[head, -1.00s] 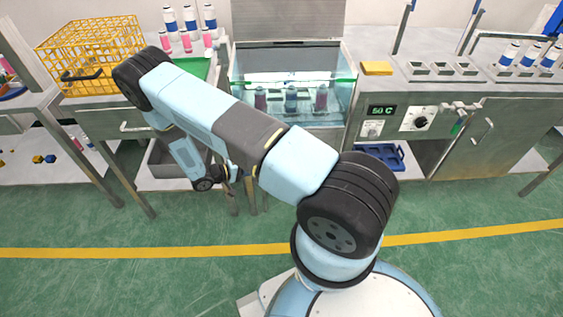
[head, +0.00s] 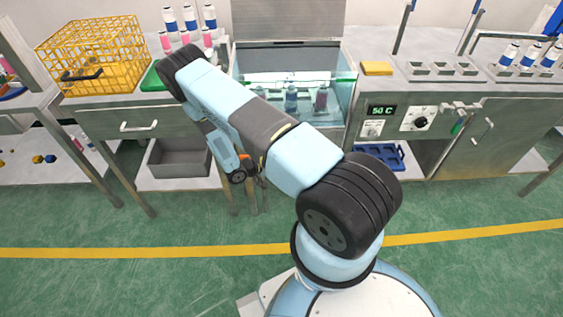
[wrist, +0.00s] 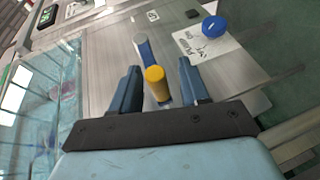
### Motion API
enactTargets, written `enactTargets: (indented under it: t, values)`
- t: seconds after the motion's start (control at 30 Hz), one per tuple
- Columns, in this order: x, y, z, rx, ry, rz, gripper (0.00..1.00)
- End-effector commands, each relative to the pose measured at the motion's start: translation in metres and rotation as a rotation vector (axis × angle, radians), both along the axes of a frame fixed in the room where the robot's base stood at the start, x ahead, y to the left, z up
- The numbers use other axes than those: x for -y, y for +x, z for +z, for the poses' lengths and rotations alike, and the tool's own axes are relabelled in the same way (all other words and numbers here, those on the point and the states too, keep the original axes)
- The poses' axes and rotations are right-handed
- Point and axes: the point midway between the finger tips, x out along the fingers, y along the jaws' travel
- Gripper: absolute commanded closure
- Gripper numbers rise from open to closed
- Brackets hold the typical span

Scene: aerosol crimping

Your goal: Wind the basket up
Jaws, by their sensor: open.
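In the wrist view, a crank with a blue arm (wrist: 146,52) and a yellow grip (wrist: 156,84) sits on a grey metal panel (wrist: 112,62). My gripper (wrist: 161,80) is open, with the yellow grip showing between its two fingers and neither finger clearly touching it. How deep the grip lies between them I cannot tell. In the head view the glass-walled water bath (head: 346,98) holds bottles (head: 291,98), low in the tank. The basket under them cannot be made out. My arm hides the crank there.
A yellow wire crate (head: 92,52) and pink-and-white cans stand on the left bench. A blue round knob (wrist: 214,27) on a white label plate is beside the crank in the wrist view. A bench with a 50 C display (head: 382,110) stands right of the bath. The floor is clear.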

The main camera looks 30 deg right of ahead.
Motion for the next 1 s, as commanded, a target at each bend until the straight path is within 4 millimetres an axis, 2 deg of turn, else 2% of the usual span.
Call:
enactTargets:
  t: [0.23, 0.7, 1.0]
  values:
    - [0.0005, 0.0001, 0.0000, 0.000, 0.000, 0.000, 0.55]
    - [-0.0001, 0.0002, -0.0008, 0.000, 0.003, 0.000, 1.00]
    - [-0.0005, 0.0003, -0.0014, 0.000, 0.004, 0.001, 1.00]
